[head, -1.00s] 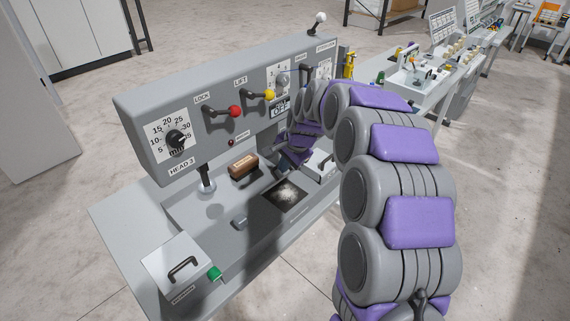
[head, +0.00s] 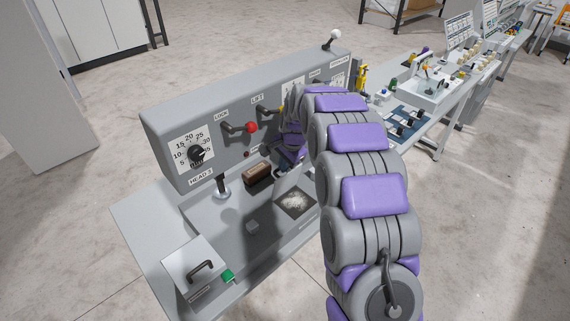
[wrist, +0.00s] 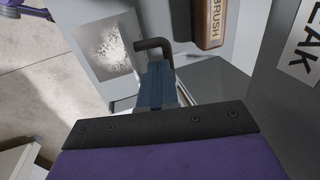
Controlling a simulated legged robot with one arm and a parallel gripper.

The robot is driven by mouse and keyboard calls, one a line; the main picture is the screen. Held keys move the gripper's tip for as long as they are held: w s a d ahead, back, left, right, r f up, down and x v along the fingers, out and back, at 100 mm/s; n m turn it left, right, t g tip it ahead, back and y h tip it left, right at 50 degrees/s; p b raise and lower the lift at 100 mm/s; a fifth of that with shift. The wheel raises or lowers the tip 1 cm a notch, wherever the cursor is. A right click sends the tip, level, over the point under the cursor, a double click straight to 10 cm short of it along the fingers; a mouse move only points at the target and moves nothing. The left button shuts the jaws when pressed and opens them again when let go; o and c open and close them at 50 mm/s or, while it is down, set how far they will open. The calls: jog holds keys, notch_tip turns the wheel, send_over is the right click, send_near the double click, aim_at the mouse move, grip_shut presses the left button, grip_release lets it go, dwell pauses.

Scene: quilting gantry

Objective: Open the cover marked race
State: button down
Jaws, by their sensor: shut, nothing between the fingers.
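My gripper (head: 284,165) is low in front of the machine's panel, close to the brush, and partly hidden by my arm in the head view. In the wrist view its blue-grey fingers (wrist: 160,86) are shut with nothing between them. A dark bent handle (wrist: 155,45) stands right at the fingertips; I cannot tell whether they touch. The plate under it is mostly hidden by the gripper. No label reading race is legible, so I cannot confirm which cover it marks. A square patch with whitish lint (head: 295,202) lies beside the gripper, and also shows in the wrist view (wrist: 103,48).
A brown brush (head: 257,174) lies behind the lint patch. Another lid with a black handle (head: 200,270) and a green knob (head: 228,275) are at the front left. The panel above carries a dial (head: 196,153) and a red-knobbed lever (head: 251,127).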

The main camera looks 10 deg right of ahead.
notch_tip(320, 180, up, 5)
jog(key=s+d+p, duration=0.2)
jog(key=s+d, duration=0.6)
jog(key=s, duration=0.3)
jog(key=s+a+r+n+g+h+b, duration=0.1)
jog(key=s+n, duration=0.4)
jog(key=s, duration=1.4)
jog(key=s+a+r+n+g+b, duration=0.1)
jog(key=s+r+n+g, duration=0.2)
jog(key=s, duration=1.6)
jog(key=n, duration=0.2)
jog(key=shift+s+a+r+n+h, duration=0.2)
jog(key=shift+s+r+n+h, duration=0.1)
jog(key=shift+n+h, duration=0.1)
jog(key=shift+f, duration=0.1)
